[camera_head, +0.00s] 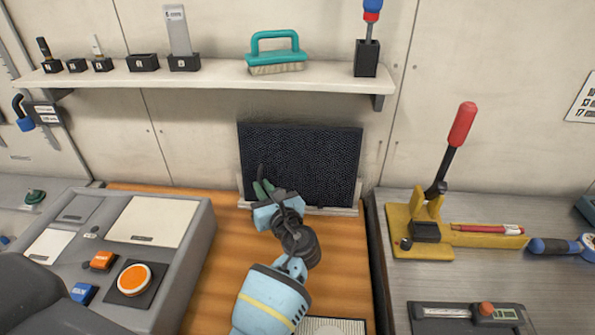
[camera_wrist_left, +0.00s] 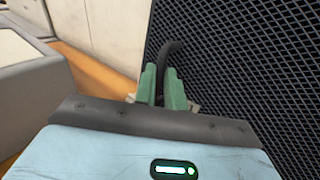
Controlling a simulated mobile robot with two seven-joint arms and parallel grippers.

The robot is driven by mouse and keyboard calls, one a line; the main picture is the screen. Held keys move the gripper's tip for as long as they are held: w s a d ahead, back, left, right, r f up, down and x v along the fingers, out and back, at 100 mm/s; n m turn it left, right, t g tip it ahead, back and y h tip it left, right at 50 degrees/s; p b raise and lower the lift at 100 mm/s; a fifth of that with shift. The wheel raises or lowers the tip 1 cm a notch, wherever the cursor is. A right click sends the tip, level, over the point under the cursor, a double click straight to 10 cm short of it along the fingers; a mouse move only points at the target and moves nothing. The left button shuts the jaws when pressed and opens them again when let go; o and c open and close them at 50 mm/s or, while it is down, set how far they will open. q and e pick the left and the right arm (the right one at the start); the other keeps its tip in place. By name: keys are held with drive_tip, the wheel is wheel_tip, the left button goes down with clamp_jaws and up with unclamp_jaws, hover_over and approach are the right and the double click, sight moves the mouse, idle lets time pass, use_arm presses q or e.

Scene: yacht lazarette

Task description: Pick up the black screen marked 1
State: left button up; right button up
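The black screen (camera_head: 300,160) is a dark mesh panel standing upright in a pale holder (camera_head: 322,211) against the back wall. Its mesh fills the right of the left wrist view (camera_wrist_left: 250,70). A black curved handle (camera_wrist_left: 164,58) stands out from its face. My left gripper (camera_head: 263,189) is in front of the screen's lower left part. Its green fingers (camera_wrist_left: 162,85) are close together, one on each side of the handle, and seem shut on it. I cannot make out a 1 on the screen. My right gripper is not in view.
A shelf (camera_head: 215,79) with a teal brush (camera_head: 276,54) and small black holders runs above the screen. A grey console (camera_head: 150,235) stands at left. A metal bench at right bears a red-handled lever (camera_head: 455,145). Some wooden counter (camera_head: 340,250) is bare.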

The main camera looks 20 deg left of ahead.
use_arm(q)
clamp_jaws()
idle(0.5)
drive_tip(key=shift+r, duration=0.1)
idle(0.6)
